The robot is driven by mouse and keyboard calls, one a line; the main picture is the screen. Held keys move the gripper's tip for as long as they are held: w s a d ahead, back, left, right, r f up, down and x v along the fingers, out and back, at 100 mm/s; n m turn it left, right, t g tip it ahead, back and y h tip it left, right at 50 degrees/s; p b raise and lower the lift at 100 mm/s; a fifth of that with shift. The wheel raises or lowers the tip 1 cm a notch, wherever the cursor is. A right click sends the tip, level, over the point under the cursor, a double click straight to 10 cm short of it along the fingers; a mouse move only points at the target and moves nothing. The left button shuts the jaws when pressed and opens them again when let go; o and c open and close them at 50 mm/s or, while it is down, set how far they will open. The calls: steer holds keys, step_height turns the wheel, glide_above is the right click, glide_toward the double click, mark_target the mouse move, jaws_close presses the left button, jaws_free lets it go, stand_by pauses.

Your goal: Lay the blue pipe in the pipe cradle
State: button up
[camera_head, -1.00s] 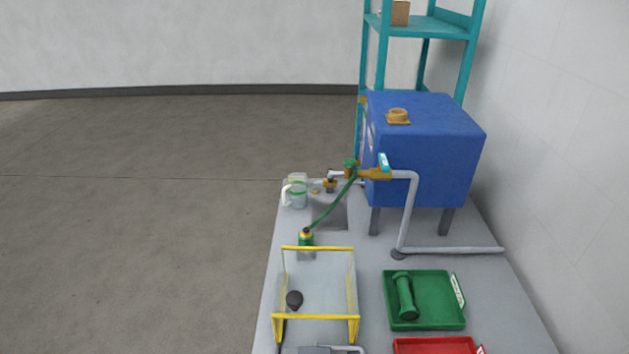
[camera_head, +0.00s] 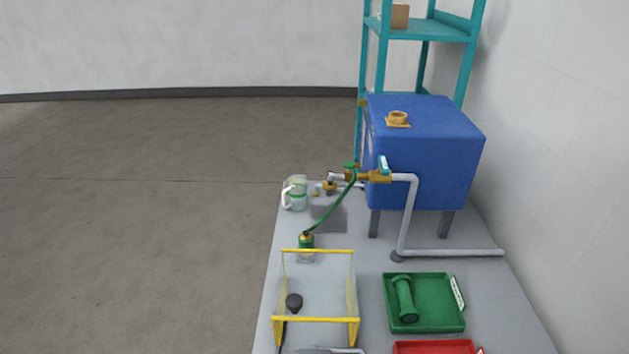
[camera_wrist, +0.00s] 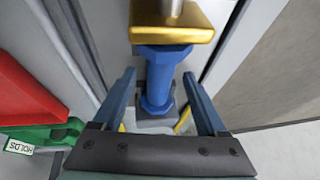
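In the wrist view, a blue pipe (camera_wrist: 160,72) with wider flanged ends is between the two blue fingers of my gripper (camera_wrist: 160,82). Gaps show between the fingers and the pipe on both sides, so my gripper looks open. A gold-coloured square plate (camera_wrist: 172,24) with a grey rod covers the pipe's far end, touching or just in front of it; I cannot tell which. The head view shows neither my gripper nor the blue pipe. I cannot make out the pipe cradle in either view.
The grey skid holds a clear guard with a yellow frame (camera_head: 318,319), a green tray (camera_head: 448,322) with a green part, a red tray (camera_head: 435,347), a jug (camera_head: 295,194) and a blue tank (camera_head: 440,150) with pipework. A wall stands close on the right.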

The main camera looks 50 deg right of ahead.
steer(key=shift+f, duration=0.1)
steer(key=v, duration=1.3)
steer(key=w+a+r+n+t+h, duration=0.1)
steer(key=w+r+n+t, duration=0.15)
steer(key=w+r, duration=0.5)
steer(key=w+a+r+n+t+h, duration=0.1)
steer(key=w+r+t, duration=0.35)
steer(key=r, duration=0.65)
steer(key=w+a+r+n+t+h, duration=0.1)
steer(key=w+a+r+t, duration=0.15)
steer(key=w+r, duration=0.55)
steer(key=a+r+n+t+y, duration=0.1)
steer(key=a+r+t, duration=0.25)
steer(key=r, duration=0.55)
steer(key=a+r+n+t+y, duration=0.1)
steer(key=a+r+n+t, duration=0.2)
steer(key=r, duration=0.7)
steer(key=s+a+r+n+t+y, duration=0.1)
steer(key=s+a+r+t, duration=0.2)
steer(key=r, duration=0.5)
steer(key=s+a+r+t+y, duration=0.2)
steer(key=s+a+r+t, duration=0.2)
steer(key=s+a+r, duration=0.2)
steer(key=shift+r+n, duration=0.35)
steer(key=shift+r, duration=0.55)
